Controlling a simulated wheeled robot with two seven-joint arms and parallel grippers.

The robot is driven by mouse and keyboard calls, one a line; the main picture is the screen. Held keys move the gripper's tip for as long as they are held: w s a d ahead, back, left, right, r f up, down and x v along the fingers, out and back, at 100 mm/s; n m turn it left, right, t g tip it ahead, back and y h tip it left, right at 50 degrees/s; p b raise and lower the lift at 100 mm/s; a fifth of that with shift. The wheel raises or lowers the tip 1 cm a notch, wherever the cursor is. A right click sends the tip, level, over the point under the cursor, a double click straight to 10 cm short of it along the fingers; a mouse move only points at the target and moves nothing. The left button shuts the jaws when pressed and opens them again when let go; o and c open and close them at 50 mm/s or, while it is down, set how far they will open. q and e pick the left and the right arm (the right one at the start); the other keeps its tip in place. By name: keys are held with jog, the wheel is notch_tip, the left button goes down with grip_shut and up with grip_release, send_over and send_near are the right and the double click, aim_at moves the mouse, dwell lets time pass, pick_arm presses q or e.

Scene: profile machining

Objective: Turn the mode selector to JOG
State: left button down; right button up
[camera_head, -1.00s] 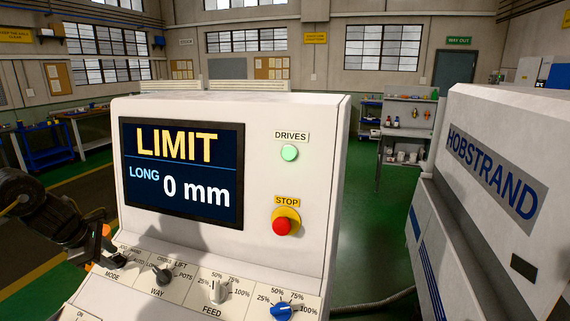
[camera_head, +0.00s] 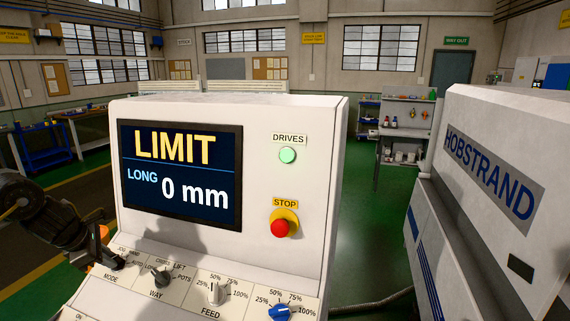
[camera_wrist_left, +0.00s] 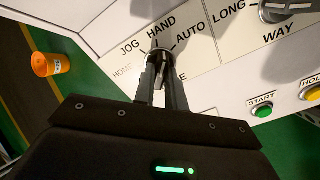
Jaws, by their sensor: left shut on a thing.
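The mode selector (camera_wrist_left: 159,52) is a small dark knob on the sloping white panel, with labels JOG, HAND, AUTO and a partly hidden HOME around it. My left gripper (camera_wrist_left: 158,68) is shut on this knob, with a finger on each side. The knob's pointer is mostly hidden by the fingers; it seems near HAND, but I cannot tell exactly. In the head view my left gripper (camera_head: 110,257) comes in from the left over the MODE dial and covers its knob. My right gripper is not in view.
The console screen (camera_head: 181,174) reads LIMIT, LONG 0 mm. The WAY knob (camera_head: 162,276), FEED knob (camera_head: 214,293) and a blue knob (camera_head: 280,312) stand right of MODE. A red STOP button (camera_head: 280,228) and lit green DRIVES lamp (camera_head: 288,155) are above. START (camera_wrist_left: 263,110) is below WAY.

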pick_arm(q)
jog(key=shift+n+p, duration=0.4)
jog(key=shift+n, duration=1.1)
